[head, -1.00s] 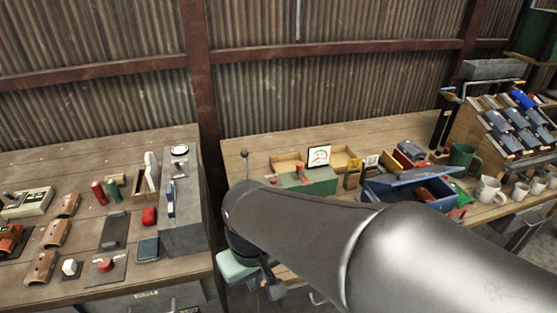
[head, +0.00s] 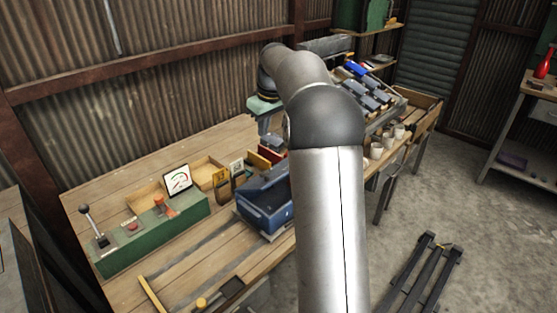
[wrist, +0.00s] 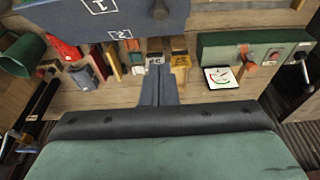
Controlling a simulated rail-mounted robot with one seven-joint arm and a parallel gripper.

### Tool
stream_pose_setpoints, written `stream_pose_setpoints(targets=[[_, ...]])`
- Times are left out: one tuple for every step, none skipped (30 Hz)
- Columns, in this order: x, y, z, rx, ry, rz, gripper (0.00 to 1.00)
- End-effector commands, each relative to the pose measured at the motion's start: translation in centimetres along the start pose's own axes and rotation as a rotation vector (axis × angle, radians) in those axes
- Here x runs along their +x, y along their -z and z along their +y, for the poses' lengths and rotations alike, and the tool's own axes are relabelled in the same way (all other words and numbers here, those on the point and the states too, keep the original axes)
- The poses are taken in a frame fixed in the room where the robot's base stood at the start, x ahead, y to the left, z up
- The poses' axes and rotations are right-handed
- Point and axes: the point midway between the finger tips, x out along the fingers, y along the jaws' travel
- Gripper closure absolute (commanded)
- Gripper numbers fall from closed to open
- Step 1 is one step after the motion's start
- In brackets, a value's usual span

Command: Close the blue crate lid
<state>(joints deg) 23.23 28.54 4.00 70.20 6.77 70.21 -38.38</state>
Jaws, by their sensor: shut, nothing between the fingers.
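The blue crate (head: 265,215) stands on the workbench left of my arm in the head view. Its lid (head: 268,180) is tilted up at the back, partly hidden by my arm. In the wrist view a blue-grey panel with white markings and a dark knob, apparently part of the crate (wrist: 130,20), fills the top edge. My gripper (wrist: 158,75) is shut and empty, its fingers pointing towards that panel with a visible gap in the picture. In the head view its green body (head: 264,106) shows beyond the crate; the fingertips are hard to make out.
A green control box (head: 150,235) with a lever and a gauge (head: 177,180) stand left of the crate. Yellow and red items are behind the crate. White mugs (head: 376,150) and a rack of dark bins (head: 368,92) are right of my arm.

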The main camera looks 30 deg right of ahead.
Motion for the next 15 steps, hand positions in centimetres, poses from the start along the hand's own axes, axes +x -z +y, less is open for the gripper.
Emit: stream_pose_setpoints(targets=[[0.7, 0.0, -0.1, -0.001, 0.002, -0.002, 1.00], [1.1, 0.0, -0.1, 0.000, 0.003, -0.004, 1.00], [1.8, 0.0, -0.1, 0.000, 0.003, -0.004, 1.00], [2.4, 0.0, -0.2, 0.000, 0.003, -0.004, 1.00], [3.0, 0.0, -0.1, 0.000, 0.003, -0.004, 1.00], [3.9, -0.1, -0.2, 0.000, 0.004, -0.005, 1.00], [4.5, -0.1, -0.2, 0.000, 0.003, -0.004, 1.00], [5.2, -0.1, -0.2, 0.001, 0.004, -0.005, 1.00], [6.1, 0.0, -0.2, 0.001, 0.003, -0.004, 1.00], [6.7, -0.1, -0.2, 0.001, 0.003, -0.004, 1.00], [7.4, 0.0, -0.2, 0.001, 0.003, -0.004, 1.00], [8.2, 0.0, -0.2, 0.001, 0.003, -0.004, 1.00], [8.8, -0.1, -0.2, 0.001, 0.003, -0.004, 1.00], [9.3, -0.1, -0.2, 0.001, 0.003, -0.004, 1.00], [9.7, -0.6, -0.1, 0.003, 0.002, -0.004, 1.00]])
